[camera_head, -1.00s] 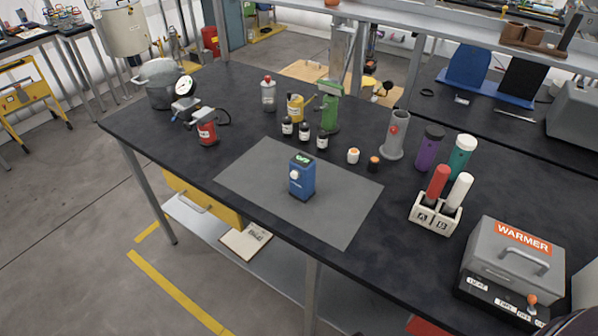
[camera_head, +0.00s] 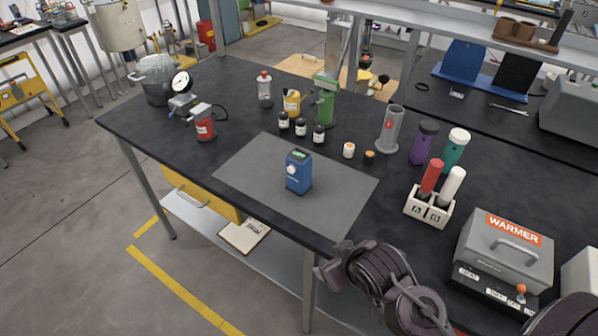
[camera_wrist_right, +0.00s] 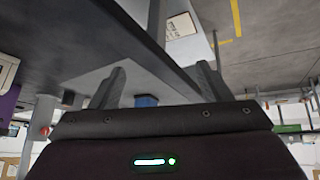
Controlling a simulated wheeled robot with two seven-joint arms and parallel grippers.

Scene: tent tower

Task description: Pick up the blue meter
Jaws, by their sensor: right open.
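The blue meter (camera_head: 298,172) stands upright on the grey mat (camera_head: 335,206) in the middle of the dark table, with a small display on top and a white knob on its front. In the right wrist view a blue patch between the fingers looks like the meter (camera_wrist_right: 147,100), some way off. My right gripper (camera_wrist_right: 160,84) is open and empty. In the head view its arm comes in at the bottom, at the table's front edge, apart from the meter and to its lower right. My left gripper is not in view.
A white rack (camera_head: 429,208) with red and white tubes and the grey warmer (camera_head: 503,250) stand to the right. Several dark bottles (camera_head: 301,127), an orange-topped jar (camera_head: 348,150) and a grey cylinder (camera_head: 390,130) stand behind the mat. The mat around the meter is clear.

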